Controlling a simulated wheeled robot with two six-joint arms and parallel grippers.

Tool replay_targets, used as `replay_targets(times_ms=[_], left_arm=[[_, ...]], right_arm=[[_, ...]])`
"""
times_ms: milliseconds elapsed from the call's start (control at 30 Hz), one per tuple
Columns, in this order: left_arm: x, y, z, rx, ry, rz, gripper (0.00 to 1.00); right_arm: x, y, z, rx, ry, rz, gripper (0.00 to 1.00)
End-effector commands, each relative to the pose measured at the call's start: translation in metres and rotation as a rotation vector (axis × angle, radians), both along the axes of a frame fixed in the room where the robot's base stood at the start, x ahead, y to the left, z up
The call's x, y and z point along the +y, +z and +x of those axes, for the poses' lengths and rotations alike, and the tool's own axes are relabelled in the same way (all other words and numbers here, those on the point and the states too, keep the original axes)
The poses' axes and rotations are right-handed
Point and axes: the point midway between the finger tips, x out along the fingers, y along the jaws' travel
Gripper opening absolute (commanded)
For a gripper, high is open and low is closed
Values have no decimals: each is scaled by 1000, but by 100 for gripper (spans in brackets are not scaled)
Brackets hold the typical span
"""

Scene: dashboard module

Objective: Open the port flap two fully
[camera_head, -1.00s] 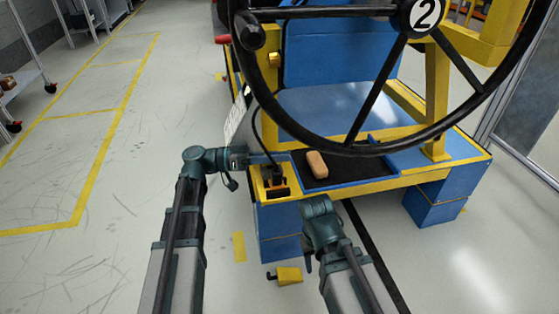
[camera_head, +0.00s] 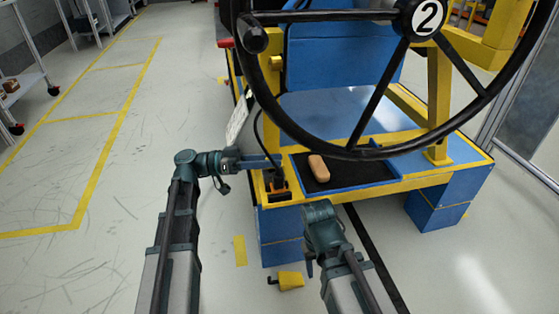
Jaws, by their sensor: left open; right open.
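The blue and yellow dashboard module has a black steering wheel (camera_head: 427,15) marked 2. At its front left corner is a small black and orange port fitting (camera_head: 278,190). I cannot make out its flap or how far that is open. My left gripper (camera_head: 262,162) reaches in from the left, just above and behind the fitting. It is open, and I see nothing between its fingers; whether it touches the fitting is unclear. My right gripper (camera_head: 320,212) is low in front of the module's front edge. Its fingers are largely hidden by the wrist.
A brown block (camera_head: 319,168) lies in the dark tray (camera_head: 365,172) right of the fitting. A black cable runs down near the fitting. A yellow piece (camera_head: 290,281) is low at the module's front.

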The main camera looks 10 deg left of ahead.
Motion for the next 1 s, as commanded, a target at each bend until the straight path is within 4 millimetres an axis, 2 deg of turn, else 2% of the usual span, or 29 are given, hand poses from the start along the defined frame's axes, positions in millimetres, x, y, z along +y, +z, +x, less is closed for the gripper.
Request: replay_targets(times_ms=[33, 200, 500, 700, 1000], left_arm=[[13, -2, 1, 0, 4, 0, 50], [51, -6, -1, 0, 4, 0, 50], [99, -10, -5, 0, 2, 0, 50], [110, -11, -7, 0, 0, 0, 50], [111, -11, -8, 0, 0, 0, 51]], right_arm=[[0, -2, 0, 0, 0, 0, 50], [0, -6, 0, 0, 0, 0, 50], [0, -10, 0, -1, 0, 0, 50], [0, -11, 0, -1, 0, 0, 50], [0, -11, 0, -1, 0, 0, 50]])
